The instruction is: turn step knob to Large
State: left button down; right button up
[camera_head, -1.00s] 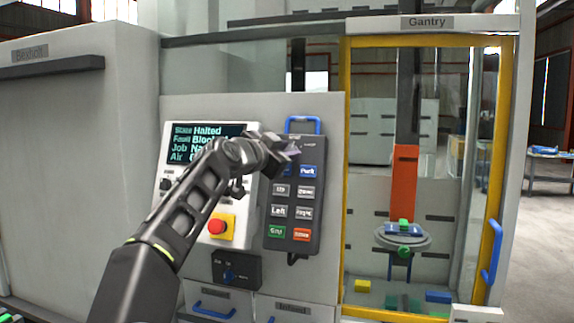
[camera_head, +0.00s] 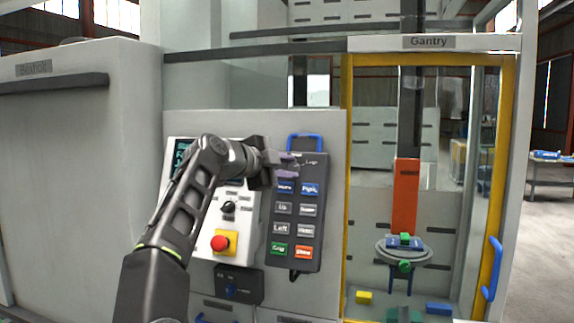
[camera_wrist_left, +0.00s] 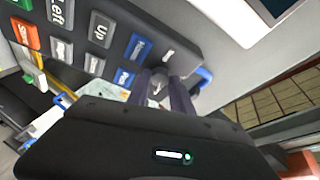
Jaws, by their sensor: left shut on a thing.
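The dark grey hand-held pendant (camera_head: 296,235) hangs on the white machine panel, with two columns of buttons. Near its top, a small label at the right seems to read Large. My left gripper (camera_head: 289,168) reaches in from the left over this top part and covers the step knob in the head view. In the left wrist view, its two fingers (camera_wrist_left: 167,93) are shut on the small grey step knob (camera_wrist_left: 159,85), above the blue buttons. The knob's pointer is hidden, so its setting cannot be read. My right gripper is not in view.
A control panel with a red stop button (camera_head: 220,243) and a dark selector knob (camera_head: 228,207) lies left of the pendant. My arm partly covers its screen. A blue handle (camera_head: 304,141) tops the pendant. To the right is the yellow-framed gantry door (camera_head: 346,190).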

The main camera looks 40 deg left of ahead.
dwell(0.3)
pick_arm(q)
jog(key=c, duration=1.1)
grip_release()
jog(key=shift+s, duration=0.3)
jog(key=b+v, duration=0.3)
jog(key=v, duration=0.4)
jog(key=shift+s, duration=0.1)
